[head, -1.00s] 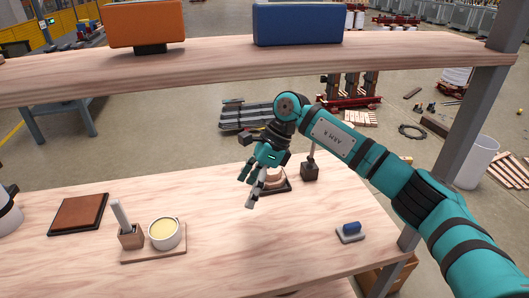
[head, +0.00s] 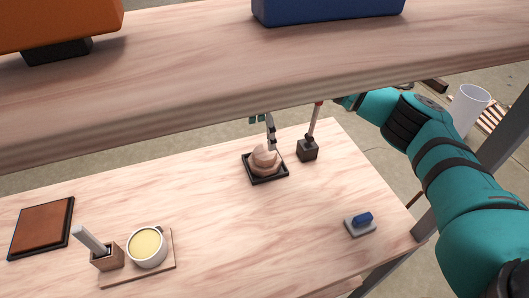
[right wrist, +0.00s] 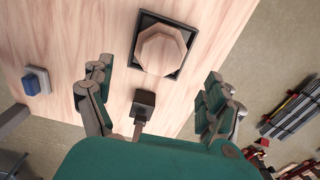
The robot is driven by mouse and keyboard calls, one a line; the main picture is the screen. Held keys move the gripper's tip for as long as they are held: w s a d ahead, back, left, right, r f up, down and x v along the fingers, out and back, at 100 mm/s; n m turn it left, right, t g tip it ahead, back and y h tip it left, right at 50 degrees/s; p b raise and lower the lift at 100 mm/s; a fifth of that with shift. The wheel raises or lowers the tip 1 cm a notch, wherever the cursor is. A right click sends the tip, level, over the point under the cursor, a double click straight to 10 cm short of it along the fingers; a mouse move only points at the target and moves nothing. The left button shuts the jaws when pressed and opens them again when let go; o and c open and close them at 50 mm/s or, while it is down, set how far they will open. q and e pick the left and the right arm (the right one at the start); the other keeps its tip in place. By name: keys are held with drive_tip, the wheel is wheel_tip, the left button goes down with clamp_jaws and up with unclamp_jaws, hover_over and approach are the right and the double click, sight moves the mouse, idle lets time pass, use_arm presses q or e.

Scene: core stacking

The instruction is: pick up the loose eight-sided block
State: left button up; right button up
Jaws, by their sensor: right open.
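Pale wooden eight-sided pieces (head: 265,160) sit one over another, unevenly, in a square black tray (head: 271,179) on the lower table. In the right wrist view the top eight-sided block (right wrist: 162,50) is seen from above, over the black tray (right wrist: 140,68). I cannot tell which piece is loose. My right gripper (head: 264,128) is at the far side of the stack, partly hidden by the upper shelf. In the right wrist view my right gripper (right wrist: 160,74) is open and empty, its fingers spread wide with the block ahead between them. My left gripper is not in view.
A dark block with a pole (head: 307,150) stands close right of the tray. The upper shelf (head: 200,90) overhangs the back. A blue item on a grey base (head: 361,223), a cup (head: 147,248), a holder (head: 107,258) and a brown pad (head: 42,228) lie elsewhere. The table's middle is clear.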

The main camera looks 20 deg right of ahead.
sight(265, 151)
wheel_tip(265, 151, down, 3)
drive_tip(key=shift+r, duration=0.1)
drive_tip(key=shift+f, duration=0.5)
wheel_tip(265, 151, down, 4)
drive_tip(key=shift+w+d+f+p, duration=0.1)
drive_tip(key=shift+d+f+p, duration=0.1)
drive_tip(key=shift+p, duration=0.6)
drive_tip(key=shift+f, duration=0.35)
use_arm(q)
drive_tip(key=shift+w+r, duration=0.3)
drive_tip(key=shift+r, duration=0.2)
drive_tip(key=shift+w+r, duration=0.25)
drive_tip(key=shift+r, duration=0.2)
use_arm(e)
drive_tip(key=shift+c, duration=0.3)
drive_tip(key=c, duration=1.2)
drive_tip(key=shift+r, duration=0.15)
